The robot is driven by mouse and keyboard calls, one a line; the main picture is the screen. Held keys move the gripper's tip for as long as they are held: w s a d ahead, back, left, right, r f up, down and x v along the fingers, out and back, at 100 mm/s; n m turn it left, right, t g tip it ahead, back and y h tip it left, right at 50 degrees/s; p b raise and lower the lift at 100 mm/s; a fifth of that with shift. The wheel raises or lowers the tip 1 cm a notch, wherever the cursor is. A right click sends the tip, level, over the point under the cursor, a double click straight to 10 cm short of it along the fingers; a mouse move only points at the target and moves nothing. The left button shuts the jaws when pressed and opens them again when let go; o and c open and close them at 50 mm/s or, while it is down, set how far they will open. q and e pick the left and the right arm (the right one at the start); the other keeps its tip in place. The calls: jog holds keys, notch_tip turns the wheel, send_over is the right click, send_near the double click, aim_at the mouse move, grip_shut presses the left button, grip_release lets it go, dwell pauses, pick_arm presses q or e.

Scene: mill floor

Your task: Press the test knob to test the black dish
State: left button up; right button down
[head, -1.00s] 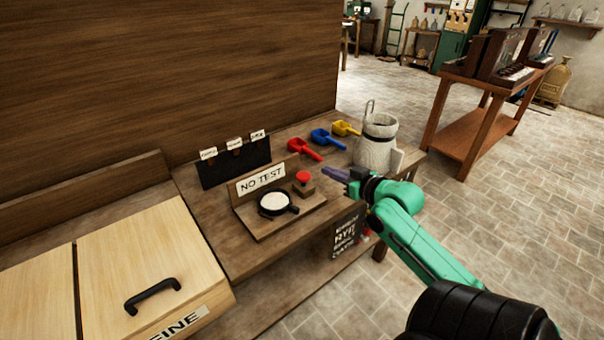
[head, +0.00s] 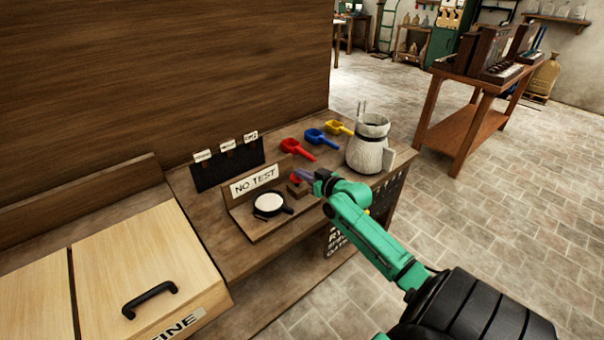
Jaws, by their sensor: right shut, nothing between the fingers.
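The black dish (head: 287,210) holds white flour and sits on the wooden test stand (head: 262,234) on the bench. A sign reading "NO TEST" (head: 254,181) stands behind it. The red test knob (head: 295,177) is on a small wooden block to the right of the dish, partly hidden by my gripper. My right gripper (head: 300,175) is shut and empty, its fingertips at the knob; I cannot tell whether they touch it. My left gripper is not in view.
Red (head: 297,149), blue (head: 321,137) and yellow (head: 340,128) scoops lie behind the stand. A grey-white jug (head: 366,152) stands close to my right gripper. A black rack (head: 228,167) with labels is at the back. A wooden bin lid (head: 150,262) is at left.

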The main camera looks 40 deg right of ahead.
aim_at(302, 181)
jog(key=shift+f, duration=0.25)
notch_tip(302, 181, down, 3)
jog(key=shift+r+b, duration=0.15)
jog(key=shift+b, duration=0.95)
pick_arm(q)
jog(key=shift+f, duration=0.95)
pick_arm(e)
jog(key=shift+r, duration=0.1)
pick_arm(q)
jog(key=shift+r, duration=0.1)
pick_arm(e)
notch_tip(302, 181, up, 4)
jog(key=p, duration=0.4)
jog(key=shift+w+r, duration=0.1)
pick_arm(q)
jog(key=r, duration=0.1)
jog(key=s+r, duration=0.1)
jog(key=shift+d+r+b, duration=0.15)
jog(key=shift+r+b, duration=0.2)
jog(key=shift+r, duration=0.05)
pick_arm(e)
jog(key=v, duration=1)
